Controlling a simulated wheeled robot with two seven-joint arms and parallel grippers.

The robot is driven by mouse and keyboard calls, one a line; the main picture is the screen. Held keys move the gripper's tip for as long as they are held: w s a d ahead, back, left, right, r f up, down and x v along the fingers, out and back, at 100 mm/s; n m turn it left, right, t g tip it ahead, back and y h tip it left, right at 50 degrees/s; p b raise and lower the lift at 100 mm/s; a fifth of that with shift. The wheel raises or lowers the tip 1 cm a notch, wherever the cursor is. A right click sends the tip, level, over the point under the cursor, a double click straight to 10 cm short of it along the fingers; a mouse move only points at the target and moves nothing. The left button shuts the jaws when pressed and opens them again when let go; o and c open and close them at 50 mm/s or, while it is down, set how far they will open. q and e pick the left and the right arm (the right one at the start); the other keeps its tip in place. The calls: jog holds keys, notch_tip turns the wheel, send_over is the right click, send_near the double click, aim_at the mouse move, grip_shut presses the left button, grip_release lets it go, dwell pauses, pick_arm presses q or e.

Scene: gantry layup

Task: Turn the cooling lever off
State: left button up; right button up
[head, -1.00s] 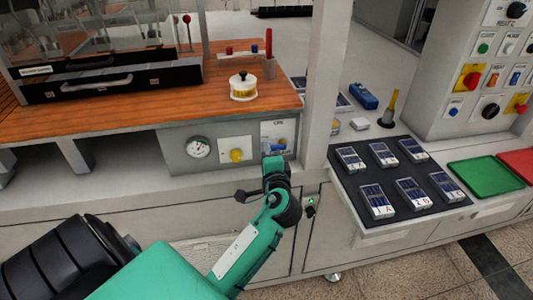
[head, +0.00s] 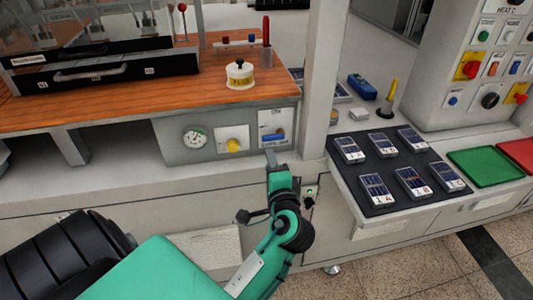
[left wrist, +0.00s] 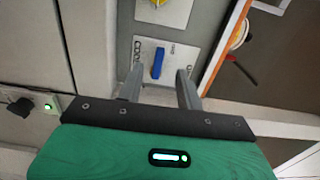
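The cooling lever (head: 273,138) is a blue handle on a white plate on the front of the grey panel under the wooden bench. It lies sideways across its plate. In the left wrist view the blue lever (left wrist: 157,64) shows between the two finger lines, beyond the tips, with lettering beside it. My left gripper (head: 271,158) is just below and in front of the plate, apart from the lever. Its fingers (left wrist: 158,85) are spread and nothing is between them. My right gripper is in neither view.
Left of the lever are a yellow knob (head: 233,144) and a round gauge (head: 194,137) on the same panel. A pale upright post (head: 318,80) stands right of it. A dark mat (head: 363,186) with several devices lies further right.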

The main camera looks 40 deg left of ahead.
pick_arm(q)
jog(key=v, duration=0.5)
jog(key=shift+b, duration=0.35)
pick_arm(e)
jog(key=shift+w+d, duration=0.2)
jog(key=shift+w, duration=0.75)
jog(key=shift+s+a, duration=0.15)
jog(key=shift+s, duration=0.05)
